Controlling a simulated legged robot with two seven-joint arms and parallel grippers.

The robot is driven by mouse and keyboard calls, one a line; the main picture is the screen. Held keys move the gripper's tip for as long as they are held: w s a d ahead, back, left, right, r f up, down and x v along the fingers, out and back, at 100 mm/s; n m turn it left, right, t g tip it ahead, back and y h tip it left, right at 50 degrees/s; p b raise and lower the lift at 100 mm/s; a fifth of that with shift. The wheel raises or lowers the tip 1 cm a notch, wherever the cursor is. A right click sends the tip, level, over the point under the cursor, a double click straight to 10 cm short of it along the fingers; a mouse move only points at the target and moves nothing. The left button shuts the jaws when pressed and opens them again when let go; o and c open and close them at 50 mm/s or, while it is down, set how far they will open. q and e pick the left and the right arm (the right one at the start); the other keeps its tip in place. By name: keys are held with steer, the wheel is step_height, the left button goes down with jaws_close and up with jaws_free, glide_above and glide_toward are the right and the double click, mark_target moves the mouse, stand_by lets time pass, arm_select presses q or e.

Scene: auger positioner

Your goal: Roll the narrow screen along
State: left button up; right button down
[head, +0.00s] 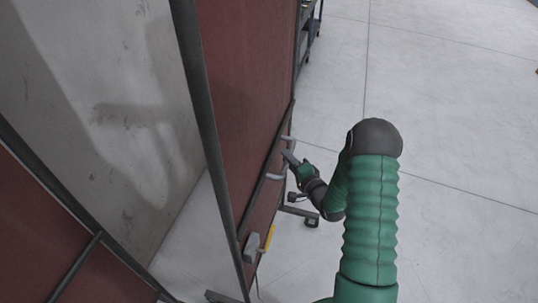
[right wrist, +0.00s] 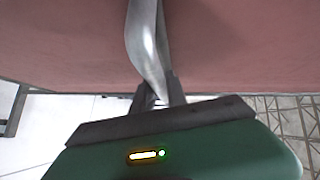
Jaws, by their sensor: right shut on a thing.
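The narrow screen (head: 240,75) is a tall dark red panel in a dark metal frame, standing upright left of my right arm in the head view. Its red face fills the top of the right wrist view (right wrist: 60,45). A pale metal handle (head: 275,177) sticks out from its face, and it runs down the middle of the right wrist view (right wrist: 146,50). My right gripper (head: 288,160) is shut on this handle; its dark fingers (right wrist: 158,95) meet around the bar. A caster foot (head: 311,222) shows at the screen's base. My left gripper is out of view.
Another red framed panel (head: 40,235) stands at the lower left, by a stained grey wall (head: 110,110). A grey box (head: 251,246) and a yellow item (head: 268,238) are low by the screen. A dark cart (head: 311,30) stands beyond. The concrete floor (head: 450,120) is clear at right.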

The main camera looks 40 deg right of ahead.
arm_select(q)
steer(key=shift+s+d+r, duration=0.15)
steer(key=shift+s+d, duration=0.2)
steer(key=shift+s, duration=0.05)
arm_select(e)
steer(key=s, duration=0.1)
steer(key=d, duration=0.1)
steer(key=s, duration=0.1)
steer(key=shift+s+d+f, duration=0.25)
steer(key=shift+s+d, duration=0.1)
steer(key=shift+d, duration=0.05)
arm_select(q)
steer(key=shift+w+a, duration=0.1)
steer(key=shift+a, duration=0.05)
arm_select(e)
steer(key=shift+w+a, duration=0.15)
steer(key=c, duration=1.4)
jaws_free()
steer(key=shift+w, duration=0.15)
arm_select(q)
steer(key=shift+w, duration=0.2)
arm_select(e)
steer(key=shift+o, duration=0.4)
steer(key=shift+w+d, duration=0.1)
steer(key=shift+d, duration=0.1)
steer(key=shift+r, duration=0.1)
